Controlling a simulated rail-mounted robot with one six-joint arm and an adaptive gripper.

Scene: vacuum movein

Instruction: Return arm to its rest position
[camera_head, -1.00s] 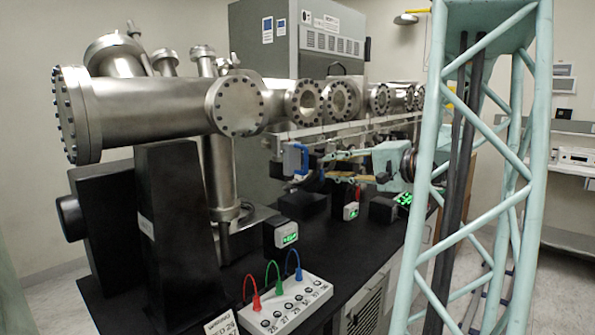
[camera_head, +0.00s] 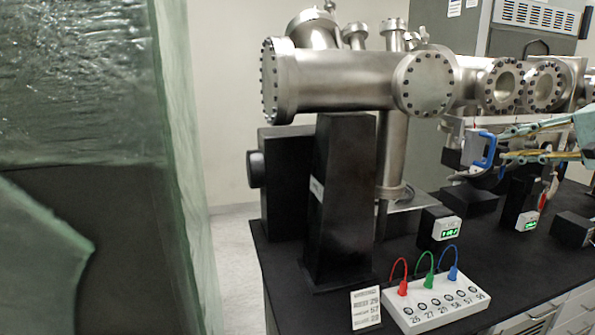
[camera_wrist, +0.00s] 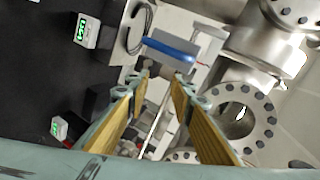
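My gripper (camera_head: 504,146) is at the right of the head view, with its two yellow-padded fingers apart and nothing between them. A blue handle (camera_head: 486,150) on a grey block stands just left of the fingertips, apart from them. In the wrist view the fingers of my gripper (camera_wrist: 162,82) are spread, and the blue handle (camera_wrist: 172,52) lies just beyond their tips. The rest of my arm is mostly cut off at the right edge of the head view.
A steel vacuum chamber (camera_head: 340,80) with flanged ports runs above the black bench (camera_head: 450,258). A white socket box (camera_head: 437,307) with red, green and blue cables stands at the bench front. Small green-lit displays (camera_head: 450,230) sit below my gripper. Bare floor (camera_head: 237,250) shows left of the bench.

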